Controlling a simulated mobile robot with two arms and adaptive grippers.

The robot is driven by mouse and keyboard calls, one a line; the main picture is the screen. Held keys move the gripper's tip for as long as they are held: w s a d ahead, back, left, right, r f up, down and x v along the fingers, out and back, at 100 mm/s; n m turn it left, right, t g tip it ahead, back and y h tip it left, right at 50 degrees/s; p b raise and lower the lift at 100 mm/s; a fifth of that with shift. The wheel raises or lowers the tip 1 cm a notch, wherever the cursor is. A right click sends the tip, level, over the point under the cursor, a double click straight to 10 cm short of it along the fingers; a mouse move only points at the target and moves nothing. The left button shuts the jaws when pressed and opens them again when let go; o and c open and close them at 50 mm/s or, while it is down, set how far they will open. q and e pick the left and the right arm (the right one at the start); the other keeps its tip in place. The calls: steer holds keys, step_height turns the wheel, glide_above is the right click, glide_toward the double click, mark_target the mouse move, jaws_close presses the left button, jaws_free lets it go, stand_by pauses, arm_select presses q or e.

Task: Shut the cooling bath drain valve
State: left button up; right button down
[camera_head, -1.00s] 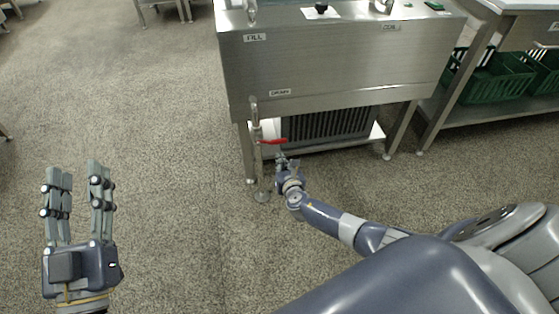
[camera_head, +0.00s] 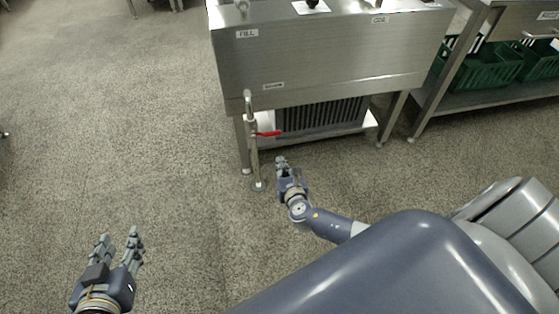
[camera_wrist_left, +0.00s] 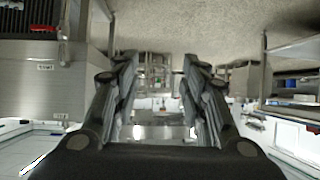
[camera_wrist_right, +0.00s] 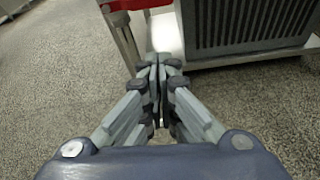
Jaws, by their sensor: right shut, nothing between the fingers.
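The drain valve is on a vertical steel pipe (camera_head: 253,150) at the front left of the steel bath (camera_head: 330,60). Its red lever (camera_head: 268,133) points sideways to the right, across the pipe. In the right wrist view the red lever (camera_wrist_right: 136,4) shows at the top edge, partly cut off. My right gripper (camera_head: 282,161) is shut and empty, a little below and right of the lever, apart from it. The right wrist view shows its fingers together (camera_wrist_right: 160,62). My left gripper (camera_head: 119,238) is open and empty, low at the left, far from the valve.
A dark grille (camera_head: 320,115) sits under the bath, behind the lever. A steel bench with green crates (camera_head: 490,70) stands at the right. The floor (camera_head: 120,130) left of the pipe is clear.

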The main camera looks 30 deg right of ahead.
arm_select(q)
steer(key=shift+s+a+f+g, duration=0.25)
steer(key=shift+s+f+g, duration=0.25)
steer(key=shift+s+f, duration=0.1)
arm_select(e)
steer(key=shift+s+a+r, duration=0.1)
steer(key=shift+s+r, duration=0.05)
steer(key=shift+s, duration=0.25)
steer(key=shift+a, duration=0.1)
